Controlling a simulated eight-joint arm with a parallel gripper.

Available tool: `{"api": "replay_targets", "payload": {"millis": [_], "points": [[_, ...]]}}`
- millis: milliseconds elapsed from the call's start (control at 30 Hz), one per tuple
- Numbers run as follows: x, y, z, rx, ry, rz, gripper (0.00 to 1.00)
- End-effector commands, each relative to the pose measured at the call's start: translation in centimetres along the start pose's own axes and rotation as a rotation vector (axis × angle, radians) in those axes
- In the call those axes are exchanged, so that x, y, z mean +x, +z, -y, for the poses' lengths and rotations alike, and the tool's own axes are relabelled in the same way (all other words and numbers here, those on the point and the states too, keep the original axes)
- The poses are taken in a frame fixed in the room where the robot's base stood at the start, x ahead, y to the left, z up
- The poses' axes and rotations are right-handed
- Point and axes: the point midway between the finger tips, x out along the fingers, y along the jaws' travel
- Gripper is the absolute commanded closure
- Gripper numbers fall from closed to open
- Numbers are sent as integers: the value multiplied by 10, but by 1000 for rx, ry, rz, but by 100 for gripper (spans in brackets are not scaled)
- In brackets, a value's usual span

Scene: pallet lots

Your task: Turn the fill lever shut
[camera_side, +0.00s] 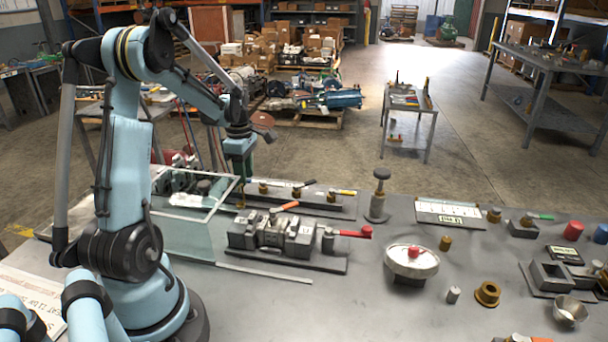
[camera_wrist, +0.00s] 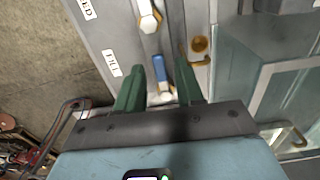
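The fill lever (camera_wrist: 158,68) has a blue handle and a metal hub, beside a white label reading FILL (camera_wrist: 112,63) in the wrist view. My gripper (camera_wrist: 161,58) is open, with its green fingers on either side of the blue handle. A gap shows between the handle and the right finger; contact at the left finger is unclear. In the side view my gripper (camera_side: 240,198) points down at the left end of the valve panel (camera_side: 320,207). I cannot make out the blue lever there.
Another lever (camera_wrist: 148,14) with a pale handle and a brass fitting (camera_wrist: 199,45) are close by. A clear-walled box (camera_side: 190,243) stands beside my gripper. A clamp block (camera_side: 272,235) and a red-handled valve (camera_side: 352,233) are in front of the panel.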

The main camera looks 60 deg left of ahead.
Motion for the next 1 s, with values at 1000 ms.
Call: {"api": "replay_targets", "payload": {"millis": [1000], "points": [[-90, -2, -13, -349, -2, 0, 60]]}}
